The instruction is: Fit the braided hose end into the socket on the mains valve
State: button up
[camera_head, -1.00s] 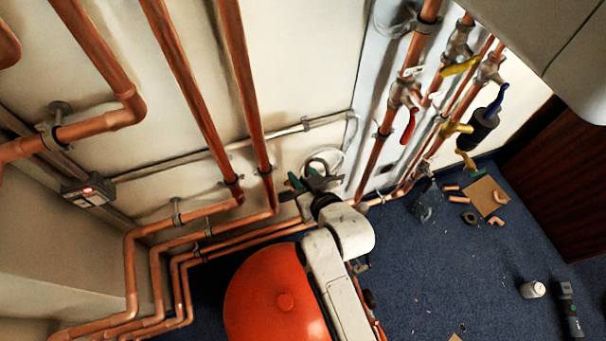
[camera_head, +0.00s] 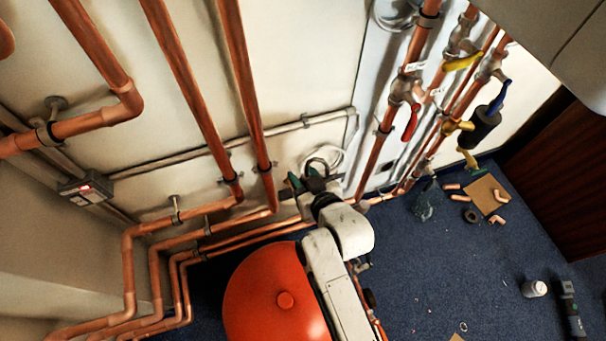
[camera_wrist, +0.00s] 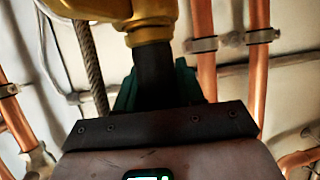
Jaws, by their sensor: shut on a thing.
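My gripper (camera_head: 314,182) is low by the wall in the head view, its green fingertips beside a white looped cable. In the wrist view the green fingers (camera_wrist: 155,90) are shut around a black sleeve (camera_wrist: 154,72) with a brass collar (camera_wrist: 150,32). This appears to be the hose end. A braided hose (camera_wrist: 91,65) hangs just left of it. A larger yellow-brass body (camera_wrist: 120,10) is cut off at the top edge. Its link to the collar is unclear. Lever valves are on the right-hand pipes: red (camera_head: 411,122), yellow (camera_head: 462,62) and blue-handled (camera_head: 497,98). I cannot tell which is the mains valve.
Vertical copper pipes (camera_head: 190,95) run close to my arm, with horizontal runs (camera_head: 245,240) low on the wall. An orange round vessel (camera_head: 270,290) stands beside my arm. Pipe offcuts lie by cardboard (camera_head: 487,195).

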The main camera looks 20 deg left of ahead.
dwell(0.3)
jog(key=o, duration=1.2)
jog(key=shift+f, duration=0.1)
jog(key=v, duration=1.1)
jog(key=shift+a, duration=0.1)
jog(key=s+d+f+m+g+h+p, duration=0.1)
jog(key=s+d+f+m+g+h, duration=0.15)
jog(key=d, duration=0.65)
jog(key=s+d+f+m+g+h+p, duration=0.15)
jog(key=s+d+h, duration=0.25)
jog(key=d, duration=0.6)
jog(key=s+d+m+g+h, duration=0.1)
jog(key=s+d, duration=0.2)
jog(key=s, duration=0.1)
jog(key=s+d+r+m+g+h, duration=0.1)
jog(key=s+d+m+g, duration=0.1)
jog(key=s+d, duration=0.2)
jog(key=s+d+r+m+g+h, duration=0.1)
jog(key=s+d+g, duration=0.1)
jog(key=s+d, duration=0.2)
jog(key=shift+s+d+r+m+p, duration=0.15)
jog(key=shift+s+m+p, duration=0.05)
jog(key=shift+s, duration=0.4)
jog(key=shift+s+d+r+m+p, duration=0.1)
jog(key=shift+s+m+p, duration=0.1)
jog(key=shift+s, duration=0.45)
